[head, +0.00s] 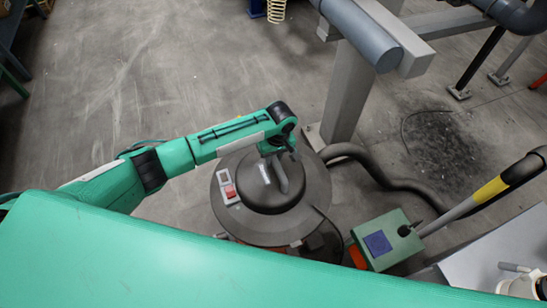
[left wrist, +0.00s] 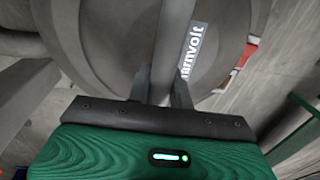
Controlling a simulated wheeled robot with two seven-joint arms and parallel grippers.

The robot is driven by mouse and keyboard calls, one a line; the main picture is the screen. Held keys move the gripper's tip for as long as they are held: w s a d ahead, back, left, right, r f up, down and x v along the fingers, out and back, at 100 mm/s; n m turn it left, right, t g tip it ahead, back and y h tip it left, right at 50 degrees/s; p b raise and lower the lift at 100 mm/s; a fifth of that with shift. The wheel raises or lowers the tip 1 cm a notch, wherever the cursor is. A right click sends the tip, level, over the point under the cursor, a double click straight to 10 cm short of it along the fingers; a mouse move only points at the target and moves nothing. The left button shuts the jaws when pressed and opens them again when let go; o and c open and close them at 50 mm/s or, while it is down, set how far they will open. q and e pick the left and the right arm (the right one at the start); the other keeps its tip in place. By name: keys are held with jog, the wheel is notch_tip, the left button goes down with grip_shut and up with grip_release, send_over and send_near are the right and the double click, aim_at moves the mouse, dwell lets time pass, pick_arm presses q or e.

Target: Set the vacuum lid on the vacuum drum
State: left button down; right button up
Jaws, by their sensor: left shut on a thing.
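The vacuum lid (head: 230,215) is a round dark grey cover with a raised dome, a handle bar and a small red-and-white panel. My left gripper (head: 279,158) is above it, shut on its handle. In the left wrist view the two fingers of the left gripper (left wrist: 160,92) straddle the grey handle bar, with the lid's dome (left wrist: 100,50) and a white label behind. The vacuum drum (head: 322,243) shows only in part, below the lid and to its lower right; the lid hides most of it. I cannot tell whether the lid touches the drum's rim. My right gripper is not in view.
A dark hose (head: 375,172) runs right from behind the lid. A grey steel post (head: 347,95) stands just behind. A green box (head: 385,240) with a blue top is at the right, beside a yellow-banded pole (head: 490,190). Open concrete floor lies to the left.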

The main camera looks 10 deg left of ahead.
pick_arm(q)
jog(key=shift+r+p, duration=0.15)
jog(key=shift+p, duration=0.35)
jog(key=shift+f, duration=1.55)
jog(key=c, duration=1.2)
grip_release()
jog(key=shift+o, duration=0.2)
jog(key=shift+s+f, duration=0.15)
jog(key=shift+f, duration=0.05)
notch_tip(320, 180, up, 14)
jog(key=w+d, duration=0.1)
jog(key=shift+w+d+p, duration=0.15)
jog(key=shift+w+p, duration=0.05)
jog(key=shift+p, duration=0.1)
